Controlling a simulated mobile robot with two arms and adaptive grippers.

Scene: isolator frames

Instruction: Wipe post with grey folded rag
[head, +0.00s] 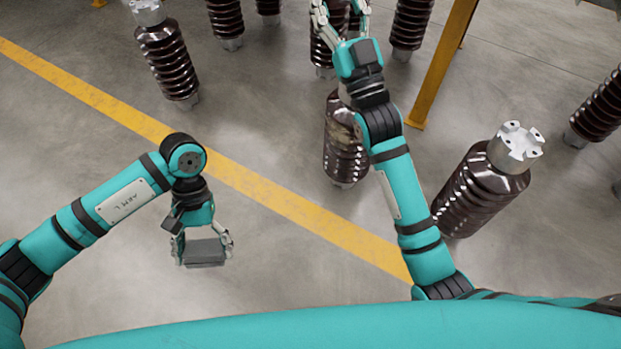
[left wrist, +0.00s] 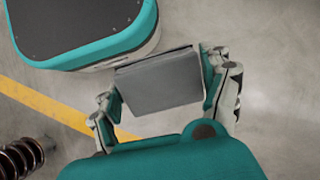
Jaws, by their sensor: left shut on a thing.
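My left gripper (head: 204,252) is shut on the grey folded rag (head: 204,254) and holds it over bare floor. In the left wrist view the rag (left wrist: 158,81) is a flat grey block between the fingers. My right gripper (head: 340,12) is at the top edge with its fingers spread, partly cut off. A dark brown ribbed post (head: 345,155) stands under my right forearm, partly hidden, with a dull, paler patch near its upper part. Another ribbed post (head: 475,195) with a metal cap stands to the right. The rag is apart from both.
Several more ribbed posts stand around, one at upper left (head: 168,58) and one at far right (head: 598,108). A yellow upright (head: 440,65) stands right of my right arm. A yellow line (head: 290,205) crosses the grey floor, which is clear around the left gripper.

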